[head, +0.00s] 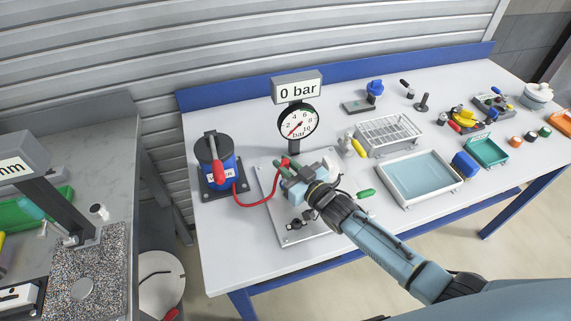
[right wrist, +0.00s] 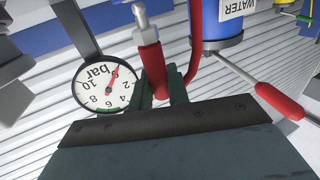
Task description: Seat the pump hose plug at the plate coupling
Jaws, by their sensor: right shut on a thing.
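The red plug (right wrist: 148,62) of the pump hose is between the fingers of my right gripper (right wrist: 165,88), which is shut on it. A grey metal piece (right wrist: 141,17) shows at its far end; I cannot tell whether that is the plug's nose or the coupling. In the head view my right gripper (head: 289,171) is over the light grey plate (head: 268,183), below the gauge. The red hose (head: 262,204) loops from the blue pump (head: 217,167) to the gripper. The gripper hides much of the plate, and I cannot make out the coupling. My left gripper is not in view.
The gauge (head: 298,123) stands behind the plate under a "0 bar" sign (head: 297,88). A black fitting (head: 297,222) sits on the plate's near part. A wire rack (head: 389,134) and a water tray (head: 439,193) stand to the right. Clear bench lies at the front left.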

